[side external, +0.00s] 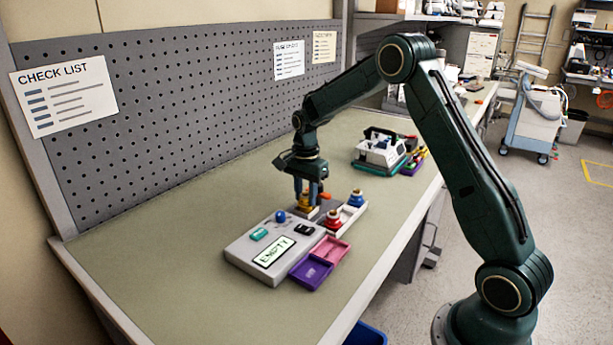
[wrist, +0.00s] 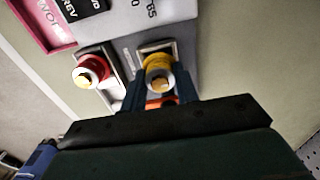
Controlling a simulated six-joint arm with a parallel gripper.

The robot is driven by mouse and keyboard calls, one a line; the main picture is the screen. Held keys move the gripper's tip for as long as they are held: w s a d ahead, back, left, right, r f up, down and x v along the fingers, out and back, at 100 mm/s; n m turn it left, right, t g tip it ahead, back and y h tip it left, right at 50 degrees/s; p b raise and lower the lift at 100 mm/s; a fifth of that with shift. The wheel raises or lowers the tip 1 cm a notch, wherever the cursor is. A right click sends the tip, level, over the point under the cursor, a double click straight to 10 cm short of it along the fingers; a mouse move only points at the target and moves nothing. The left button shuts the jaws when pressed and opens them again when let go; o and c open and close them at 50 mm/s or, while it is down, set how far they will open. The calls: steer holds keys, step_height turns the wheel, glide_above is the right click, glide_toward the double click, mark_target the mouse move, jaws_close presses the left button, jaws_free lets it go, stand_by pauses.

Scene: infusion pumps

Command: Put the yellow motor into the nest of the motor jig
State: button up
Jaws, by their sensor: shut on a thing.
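The yellow motor (side external: 306,201) is between the fingers of my gripper (side external: 306,190), which is shut on it and points down. In the wrist view, the motor (wrist: 158,66) shows its pale round end inside the outline of a square, light-rimmed nest (wrist: 171,46). I cannot tell whether it is seated or just above. The grey motor jig (side external: 246,251) has a display reading EMPTY (side external: 273,251). An orange piece (wrist: 161,103) shows between my fingers in the wrist view.
Purple (side external: 311,272) and pink (side external: 331,249) trays adjoin the jig's front. Another device (side external: 381,150) stands farther back. The bench left of the jig is clear.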

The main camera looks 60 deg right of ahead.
steer(key=shift+f, duration=0.35)
steer(key=o, duration=0.7)
steer(key=shift+o, duration=0.2)
steer(key=shift+r, duration=0.25)
steer(key=shift+r, duration=0.85)
steer(key=o, duration=0.6)
steer(key=shift+c, duration=0.2)
